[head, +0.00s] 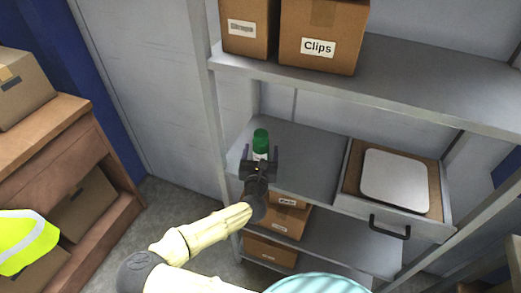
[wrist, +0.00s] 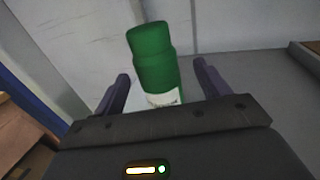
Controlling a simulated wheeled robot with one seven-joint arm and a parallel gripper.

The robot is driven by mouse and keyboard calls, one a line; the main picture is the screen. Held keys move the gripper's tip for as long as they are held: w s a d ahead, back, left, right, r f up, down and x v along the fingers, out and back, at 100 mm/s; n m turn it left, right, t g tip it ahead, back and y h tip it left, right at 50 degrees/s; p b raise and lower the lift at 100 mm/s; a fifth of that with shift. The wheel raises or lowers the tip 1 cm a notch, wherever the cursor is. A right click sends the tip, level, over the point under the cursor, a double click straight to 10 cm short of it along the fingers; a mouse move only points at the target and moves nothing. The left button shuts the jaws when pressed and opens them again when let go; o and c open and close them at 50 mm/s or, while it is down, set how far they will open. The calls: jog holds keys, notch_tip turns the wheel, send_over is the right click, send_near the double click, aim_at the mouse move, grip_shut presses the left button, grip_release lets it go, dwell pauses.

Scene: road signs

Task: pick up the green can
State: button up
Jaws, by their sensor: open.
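The green can (head: 261,140) stands upright on the left part of the middle grey shelf. It has a white label low on its side. My gripper (head: 262,156) is right in front of it, with its fingers toward the can. In the wrist view, the green can (wrist: 153,62) shows between the two spread fingers of my gripper (wrist: 162,88). The fingers are open and I see a gap on each side of the can. The lower part of the can is hidden behind the gripper body.
A drawer with a white square plate (head: 395,180) fills the shelf's right side. Cardboard boxes, one marked Clips (head: 321,35), stand on the shelf above (head: 420,80). More boxes (head: 277,221) are below. A shelf post (head: 214,130) rises at the left. Shelf between can and drawer is clear.

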jog(key=w+p, duration=0.3)
jog(key=w, duration=0.1)
jog(key=shift+w+d+r, duration=0.1)
jog(key=shift+w+r, duration=0.05)
jog(key=shift+w, duration=0.45)
jog(key=shift+w, duration=0.1)
jog(key=shift+c, duration=0.4)
